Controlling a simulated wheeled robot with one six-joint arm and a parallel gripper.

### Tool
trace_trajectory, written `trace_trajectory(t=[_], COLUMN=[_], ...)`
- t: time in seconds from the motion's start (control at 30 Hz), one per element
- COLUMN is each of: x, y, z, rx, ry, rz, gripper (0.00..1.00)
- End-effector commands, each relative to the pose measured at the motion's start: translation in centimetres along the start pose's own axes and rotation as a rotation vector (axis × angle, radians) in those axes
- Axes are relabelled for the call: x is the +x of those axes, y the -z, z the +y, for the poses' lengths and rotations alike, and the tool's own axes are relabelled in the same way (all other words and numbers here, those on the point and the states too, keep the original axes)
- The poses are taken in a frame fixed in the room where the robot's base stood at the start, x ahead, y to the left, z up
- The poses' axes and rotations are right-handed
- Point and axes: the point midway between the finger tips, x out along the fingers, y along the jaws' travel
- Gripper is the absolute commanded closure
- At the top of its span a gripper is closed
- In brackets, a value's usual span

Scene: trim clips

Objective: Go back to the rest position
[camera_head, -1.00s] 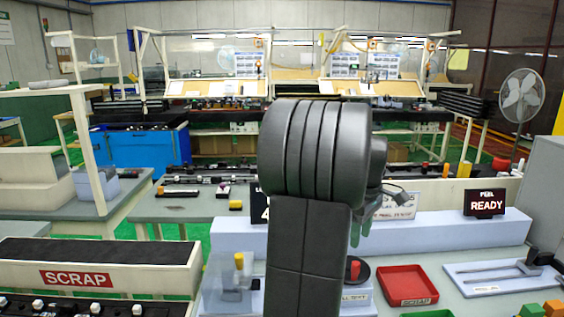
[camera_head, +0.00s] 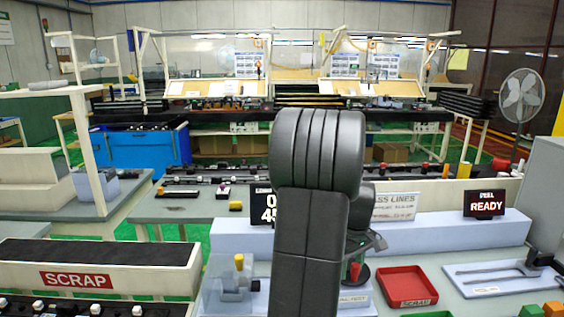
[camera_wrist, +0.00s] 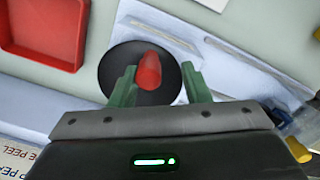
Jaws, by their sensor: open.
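My gripper (camera_wrist: 157,76) is open in the wrist view, its two green fingers spread with nothing held. A red upright knob (camera_wrist: 149,70) on a round black base (camera_wrist: 130,58) shows between and beyond the fingertips, apart from both fingers. In the head view my dark arm stands in the middle and hides much of my gripper; a green part of it shows at the arm's right side, just above the red knob (camera_head: 355,272). The height gap between fingers and knob is hard to tell.
A red tray (camera_head: 406,287) lies right of the knob, with a grey tool on a white board (camera_head: 500,276) beyond. A clear fixture with a yellow knob (camera_head: 239,262) stands left. A pale ledge (camera_head: 440,237) carries signs behind. A SCRAP bin (camera_head: 95,278) is at the left.

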Motion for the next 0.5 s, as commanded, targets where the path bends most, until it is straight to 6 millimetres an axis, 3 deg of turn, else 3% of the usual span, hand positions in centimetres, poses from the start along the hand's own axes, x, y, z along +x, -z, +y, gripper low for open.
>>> trace_trajectory(t=[0.5], x=[-0.03], y=[0.23], z=[-0.23], rx=[0.066], ry=[0.000], rz=[0.000], gripper=[0.57])
